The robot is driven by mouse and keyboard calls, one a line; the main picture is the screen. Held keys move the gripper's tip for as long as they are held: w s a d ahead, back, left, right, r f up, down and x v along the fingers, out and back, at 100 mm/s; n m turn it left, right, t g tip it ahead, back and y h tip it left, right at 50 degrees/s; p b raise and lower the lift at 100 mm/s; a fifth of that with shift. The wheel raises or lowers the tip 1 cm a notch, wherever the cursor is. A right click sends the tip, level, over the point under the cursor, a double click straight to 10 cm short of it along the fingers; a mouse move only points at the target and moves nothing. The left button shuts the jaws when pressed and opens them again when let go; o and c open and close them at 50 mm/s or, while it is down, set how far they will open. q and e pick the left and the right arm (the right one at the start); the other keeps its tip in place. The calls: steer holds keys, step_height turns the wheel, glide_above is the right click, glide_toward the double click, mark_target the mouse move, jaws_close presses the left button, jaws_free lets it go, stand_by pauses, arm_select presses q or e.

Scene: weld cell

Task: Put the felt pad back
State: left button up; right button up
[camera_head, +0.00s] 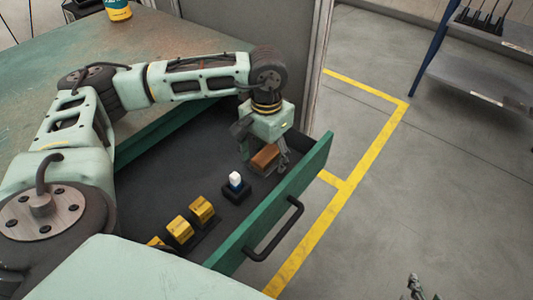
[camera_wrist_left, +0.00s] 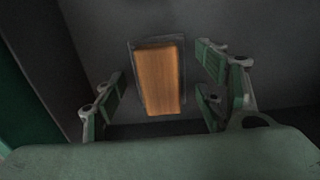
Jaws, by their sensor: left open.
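My left gripper (camera_head: 264,150) is open and points down into the open drawer (camera_head: 160,185). A brown wood-coloured block (camera_head: 265,158) lies below it. In the left wrist view this block (camera_wrist_left: 158,80) sits in a shallow dark square outline, between the spread fingers (camera_wrist_left: 162,88) with gaps on both sides. I cannot tell for sure whether the block is the felt pad; nothing else in view is clearly one. A grey piece, likely my right gripper (camera_head: 416,288), shows at the bottom edge of the head view, too little to tell its state.
In the drawer, a small white piece stands on a black base (camera_head: 236,190), with several yellow blocks (camera_head: 201,209) nearer. The drawer's green front (camera_head: 310,165) carries a black handle (camera_head: 275,235). A yellow can (camera_head: 118,10) stands on the worktop (camera_head: 60,70).

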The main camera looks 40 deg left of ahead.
mark_target(267, 154)
arm_select(q)
step_height(267, 154, up, 7)
steer(key=shift+r+p, duration=0.2)
steer(key=shift+p, duration=0.8)
step_height(267, 154, up, 5)
steer(key=shift+p, duration=0.4)
arm_select(e)
steer(key=s+d+f+g, duration=0.1)
steer(key=s+g, duration=0.1)
steer(key=s, duration=0.3)
steer(key=s+d+f+g+h, duration=0.1)
steer(key=s+d+f+g, duration=0.1)
steer(key=s, duration=0.3)
steer(key=shift+s+f+g, duration=0.15)
steer(key=shift+g, duration=0.45)
arm_select(q)
steer(key=shift+d+f, duration=0.1)
arm_select(e)
steer(key=shift+d, duration=0.2)
